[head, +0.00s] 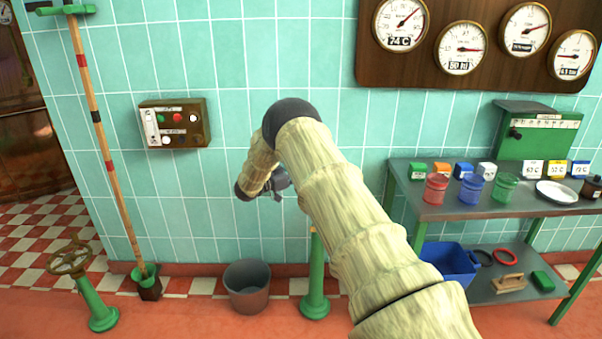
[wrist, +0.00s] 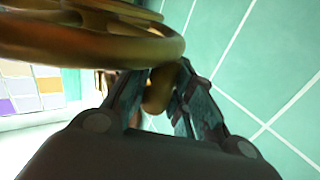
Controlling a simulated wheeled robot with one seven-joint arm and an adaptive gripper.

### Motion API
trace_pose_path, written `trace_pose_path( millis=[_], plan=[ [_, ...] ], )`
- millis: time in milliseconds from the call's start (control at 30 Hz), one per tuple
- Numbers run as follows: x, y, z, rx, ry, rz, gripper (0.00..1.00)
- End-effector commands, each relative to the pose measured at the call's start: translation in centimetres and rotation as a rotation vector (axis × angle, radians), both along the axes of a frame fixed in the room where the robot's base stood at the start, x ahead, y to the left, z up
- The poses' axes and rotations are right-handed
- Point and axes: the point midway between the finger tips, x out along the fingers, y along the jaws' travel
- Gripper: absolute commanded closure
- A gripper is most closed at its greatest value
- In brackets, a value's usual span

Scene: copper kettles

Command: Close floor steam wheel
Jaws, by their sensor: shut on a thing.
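In the wrist view, a brass handwheel (wrist: 110,42) fills the upper left, with its rim close to the camera. My gripper (wrist: 160,92) has its two dark fingers on either side of a curved brass part of this wheel and is shut on it. In the head view, my gripper (head: 280,183) shows only partly beyond my arm. A green floor stand (head: 315,283) rises below it, and its top is hidden by my arm. Another brass handwheel (head: 70,258) sits on a green floor stand (head: 97,308) at the left, away from my gripper.
A grey bucket (head: 247,288) stands left of the middle stand. A long striped pole (head: 105,140) stands in a green holder. A metal table (head: 440,205) with jars is at the right, a blue crate (head: 449,264) below. A control box (head: 174,123) and gauges are on the wall.

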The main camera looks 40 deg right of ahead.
Motion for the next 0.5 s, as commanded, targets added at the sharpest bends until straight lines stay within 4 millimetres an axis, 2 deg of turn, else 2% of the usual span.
trace_pose_path(
  millis=[200, 233, 300, 333, 500],
  plan=[
    [0.17, 0.01, 0.23, -0.001, -0.003, 0.003, 1.0],
    [0.17, 0.01, 0.23, -0.001, -0.003, 0.003, 0.72],
    [0.15, 0.02, 0.2, -0.001, -0.003, 0.003, 0.59],
    [0.14, 0.02, 0.18, -0.001, -0.003, 0.003, 0.55],
    [0.08, 0.01, 0.11, -0.001, -0.002, 0.002, 0.55]
  ],
)
